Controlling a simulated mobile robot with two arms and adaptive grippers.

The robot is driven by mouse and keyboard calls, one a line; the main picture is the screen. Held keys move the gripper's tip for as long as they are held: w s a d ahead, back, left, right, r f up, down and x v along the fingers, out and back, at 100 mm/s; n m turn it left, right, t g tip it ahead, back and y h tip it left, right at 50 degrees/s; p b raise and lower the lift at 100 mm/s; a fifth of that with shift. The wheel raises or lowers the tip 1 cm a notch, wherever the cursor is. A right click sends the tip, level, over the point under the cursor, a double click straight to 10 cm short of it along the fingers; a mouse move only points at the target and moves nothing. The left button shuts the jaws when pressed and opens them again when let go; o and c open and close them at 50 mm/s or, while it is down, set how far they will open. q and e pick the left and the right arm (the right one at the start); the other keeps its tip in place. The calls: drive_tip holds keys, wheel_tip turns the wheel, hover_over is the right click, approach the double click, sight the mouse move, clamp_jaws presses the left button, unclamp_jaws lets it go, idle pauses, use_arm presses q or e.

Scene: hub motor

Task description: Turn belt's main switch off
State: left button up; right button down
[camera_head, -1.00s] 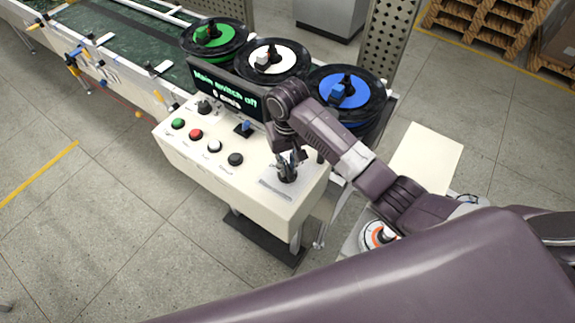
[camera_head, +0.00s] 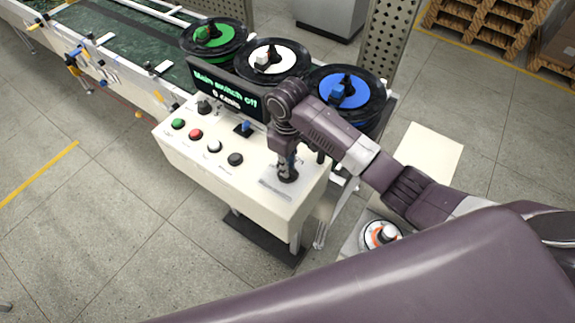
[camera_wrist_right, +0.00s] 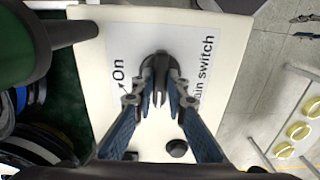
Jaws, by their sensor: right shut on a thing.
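The main switch is a dark rotary knob (camera_head: 289,178) at the right end of the cream control box (camera_head: 195,165). In the right wrist view the knob (camera_wrist_right: 158,68) sits between the labels "On" and "ain switch". My right gripper (camera_head: 286,168) points down onto the knob and is shut on it; its fingers also show in the wrist view (camera_wrist_right: 158,98), one on each side of the knob. The fingers partly hide the knob. The display (camera_head: 225,90) reads "Main switch off" above what looks like "0 mm/s". My left gripper is not in view.
Green (camera_head: 178,123), red (camera_head: 196,134), white (camera_head: 214,146) and black (camera_head: 235,159) controls line the box front. Spools with green (camera_head: 213,36), white (camera_head: 268,57) and blue (camera_head: 346,90) centres stand behind. The green conveyor belt (camera_head: 110,40) runs upper left.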

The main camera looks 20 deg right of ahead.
drive_tip(key=shift+w+r, duration=0.1)
idle(0.3)
drive_tip(key=c, duration=1.9)
unclamp_jaws()
drive_tip(key=shift+c, duration=0.2)
wheel_tip(320, 180, up, 12)
